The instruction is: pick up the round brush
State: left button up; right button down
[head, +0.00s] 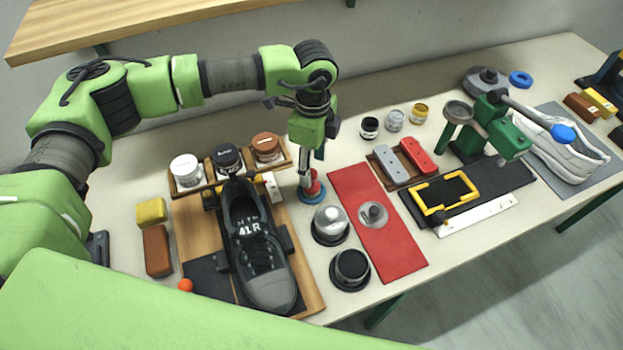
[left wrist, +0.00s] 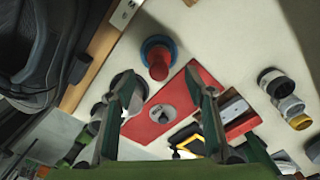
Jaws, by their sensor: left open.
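My left gripper (head: 312,170) points down over the middle of the table, above a small round piece with a red knob and blue base (head: 313,193). In the left wrist view my two fingers are spread with nothing between them (left wrist: 165,92), and the red and blue piece (left wrist: 159,66) stands beyond their tips. Two round, black-rimmed pieces stand beside it: one with a silver dome (head: 331,220), one with a dark top (head: 351,266). I cannot tell for sure which of these is the round brush. My right gripper is out of view.
A dark shoe (head: 258,250) lies on a wooden board at the left, with several jars behind it. A red mat (head: 385,238) with a grey knob (head: 373,213) lies to the right. A green stand (head: 500,130) and yellow frame (head: 445,195) are farther right.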

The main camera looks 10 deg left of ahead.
pick_arm(q)
notch_tip(320, 180, down, 2)
jog(key=shift+p, duration=0.7)
notch_tip(320, 180, down, 4)
jog(key=shift+s+a+r+p, duration=0.15)
jog(key=shift+r+p, duration=0.1)
jog(key=shift+p, duration=0.5)
jog(key=shift+f, duration=0.3)
jog(key=c, duration=1.2)
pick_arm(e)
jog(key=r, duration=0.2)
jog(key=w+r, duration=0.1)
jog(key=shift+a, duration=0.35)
